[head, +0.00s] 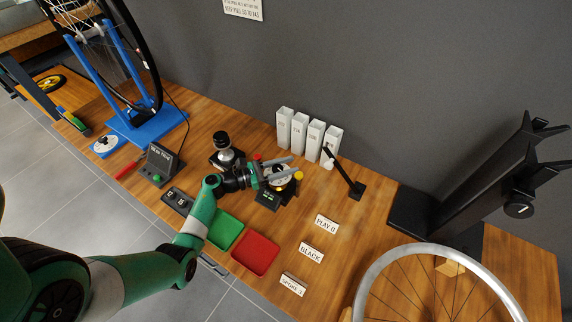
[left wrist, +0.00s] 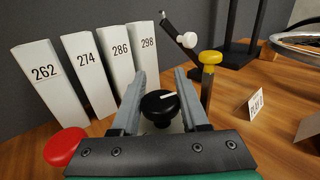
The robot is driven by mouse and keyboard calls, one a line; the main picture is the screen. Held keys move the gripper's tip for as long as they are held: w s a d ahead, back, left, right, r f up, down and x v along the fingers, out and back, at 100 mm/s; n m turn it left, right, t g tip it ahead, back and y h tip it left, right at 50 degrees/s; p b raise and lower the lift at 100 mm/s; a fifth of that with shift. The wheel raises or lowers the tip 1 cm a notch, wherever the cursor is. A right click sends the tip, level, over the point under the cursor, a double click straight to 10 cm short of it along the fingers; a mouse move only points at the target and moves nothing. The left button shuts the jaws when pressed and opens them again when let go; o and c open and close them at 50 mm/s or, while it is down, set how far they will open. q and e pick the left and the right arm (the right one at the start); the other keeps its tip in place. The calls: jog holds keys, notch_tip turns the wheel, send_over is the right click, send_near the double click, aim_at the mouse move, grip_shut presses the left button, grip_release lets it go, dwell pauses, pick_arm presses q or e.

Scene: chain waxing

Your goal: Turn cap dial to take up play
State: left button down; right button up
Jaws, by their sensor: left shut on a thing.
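The cap dial is a round black knob with a white pointer line (left wrist: 158,103), between my gripper's fingers in the left wrist view. My left gripper (head: 283,172) is shut on it, with one grey finger on each side. The white line points toward the upper right in the wrist view. The dial belongs to a small bench gauge (head: 268,199) with a lit green display, too small to read. A red knob (left wrist: 65,146) and a yellow-topped post (left wrist: 210,58) flank the fingers. My right gripper is out of view.
White boxes labelled 262 to 298 (left wrist: 49,85) stand close behind the gripper. A leaning black rod (head: 345,173) is near them. Green (head: 226,230) and red (head: 255,254) trays lie in front. A wheel (head: 375,277) and black stand (head: 470,200) occupy the right.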

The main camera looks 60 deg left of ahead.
pick_arm(q)
jog(key=shift+f+h, duration=0.2)
jog(key=shift+h, duration=0.1)
jog(key=shift+c, duration=2.2)
grip_release()
jog(key=shift+r, duration=0.1)
